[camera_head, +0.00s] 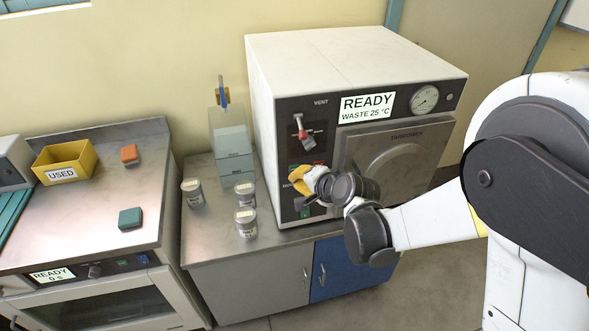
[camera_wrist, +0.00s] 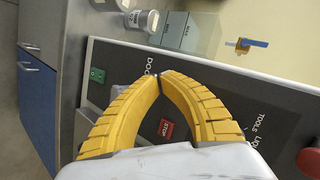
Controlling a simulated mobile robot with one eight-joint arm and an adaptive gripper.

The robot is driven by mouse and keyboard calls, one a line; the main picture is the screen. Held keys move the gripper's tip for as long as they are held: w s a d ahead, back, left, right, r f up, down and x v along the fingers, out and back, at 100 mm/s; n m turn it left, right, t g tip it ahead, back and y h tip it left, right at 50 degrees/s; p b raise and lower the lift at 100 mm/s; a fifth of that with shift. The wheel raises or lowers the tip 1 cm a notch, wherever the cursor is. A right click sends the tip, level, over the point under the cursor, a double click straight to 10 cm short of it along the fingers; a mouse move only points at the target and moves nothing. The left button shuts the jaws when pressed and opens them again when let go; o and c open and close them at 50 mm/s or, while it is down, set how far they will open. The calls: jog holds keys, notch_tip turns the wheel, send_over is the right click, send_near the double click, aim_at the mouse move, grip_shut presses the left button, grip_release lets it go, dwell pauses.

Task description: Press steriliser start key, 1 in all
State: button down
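The steriliser (camera_head: 330,50) is a white box with a dark control panel at its left front, reading READY, WASTE 25 °C. A green patch (camera_head: 293,167) shows on the panel just above my gripper. A lower green key (camera_head: 305,212) shows below it and in the wrist view (camera_wrist: 97,75), near a DOOR label. I cannot read a START label on either. A red STOP key (camera_wrist: 166,129) shows between my fingers. My gripper (camera_wrist: 160,77) has yellow fingers with tips together, holding nothing, close in front of the panel. Its fingers hide part of the panel; contact is unclear.
A red-handled lever (camera_head: 301,128) sticks out above my gripper. The round steriliser door (camera_head: 400,165) is to the right. Several lidded jars (camera_head: 246,222) stand on the counter at left, beside a tall translucent container (camera_head: 231,140).

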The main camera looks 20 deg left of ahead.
jog(key=shift+w+a, duration=0.1)
jog(key=shift+w, duration=0.05)
dwell(0.4)
jog(key=shift+w+a, duration=0.15)
jog(key=shift+w, duration=0.1)
jog(key=shift+w+a, duration=0.2)
jog(key=shift+w, duration=0.1)
dwell(0.6)
jog(key=shift+s+d, duration=0.1)
jog(key=shift+s, duration=0.05)
dwell(0.3)
jog(key=shift+s+d+b, duration=0.3)
jog(key=shift+s+b, duration=0.1)
jog(key=shift+s, duration=0.1)
jog(key=s+d, duration=0.1)
jog(key=s, duration=0.2)
jog(key=s+d, duration=0.1)
jog(key=shift+s+d+b, duration=0.15)
jog(key=shift+d+b, duration=0.2)
dwell(0.7)
